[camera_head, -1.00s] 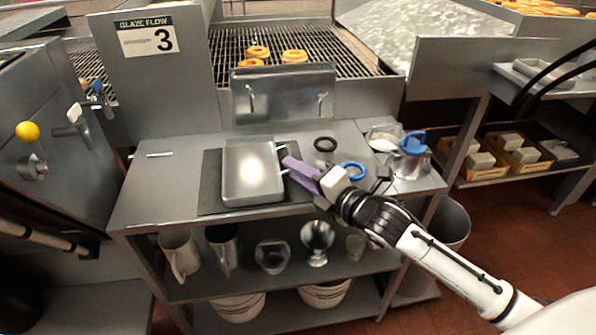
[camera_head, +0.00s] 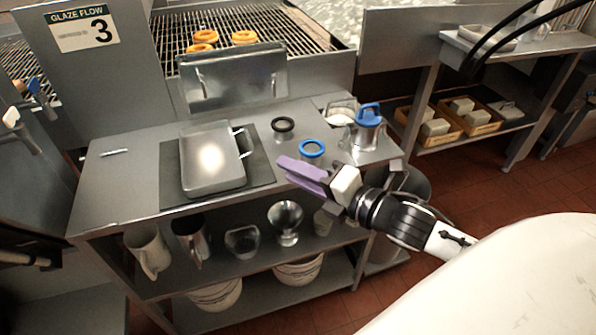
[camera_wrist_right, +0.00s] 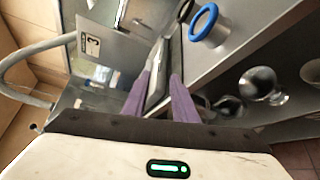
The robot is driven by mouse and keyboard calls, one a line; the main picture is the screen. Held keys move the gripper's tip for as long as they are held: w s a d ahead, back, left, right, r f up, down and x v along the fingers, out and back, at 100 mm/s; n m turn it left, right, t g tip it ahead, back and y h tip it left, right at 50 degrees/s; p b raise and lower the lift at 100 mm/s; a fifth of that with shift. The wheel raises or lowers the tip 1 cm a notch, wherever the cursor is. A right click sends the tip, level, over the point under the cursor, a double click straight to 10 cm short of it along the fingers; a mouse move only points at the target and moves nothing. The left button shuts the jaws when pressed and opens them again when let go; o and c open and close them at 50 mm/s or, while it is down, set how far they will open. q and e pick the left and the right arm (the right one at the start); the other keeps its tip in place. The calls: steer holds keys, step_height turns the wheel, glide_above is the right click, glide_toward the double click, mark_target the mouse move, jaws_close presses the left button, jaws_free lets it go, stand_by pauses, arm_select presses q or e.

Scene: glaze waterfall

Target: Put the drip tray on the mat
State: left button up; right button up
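The drip tray (camera_head: 213,161) is a shallow silver metal tray with a wire handle on its right side. It lies flat on the dark mat (camera_head: 259,168) on the steel table, and mat shows around it. My right gripper (camera_head: 281,164) has purple fingers and is to the right of the tray, apart from its handle. In the right wrist view the two fingers (camera_wrist_right: 162,88) stand apart with nothing between them, and part of the tray shows beyond them. My left gripper does not show clearly.
A black ring (camera_head: 283,124), a blue ring (camera_head: 312,148) and a blue-lidded jug (camera_head: 368,128) stand on the table's right part. An upright metal panel (camera_head: 233,80) is behind the tray. Pitchers and bowls fill the shelf below.

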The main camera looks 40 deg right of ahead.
steer(key=s+a+f+m+g+h, duration=0.1)
steer(key=s+f+m+g, duration=0.1)
steer(key=s+f+m, duration=0.35)
steer(key=s+a+f+m+g, duration=0.1)
steer(key=s+a+f+m, duration=0.1)
steer(key=f+m, duration=0.6)
steer(key=s+a+f+m+g, duration=0.4)
steer(key=s+a+f+m, duration=0.4)
steer(key=f, duration=0.5)
steer(key=shift+s+a, duration=0.6)
steer(key=shift+s, duration=0.05)
steer(key=shift+d+m, duration=0.1)
steer(key=shift+m, duration=0.15)
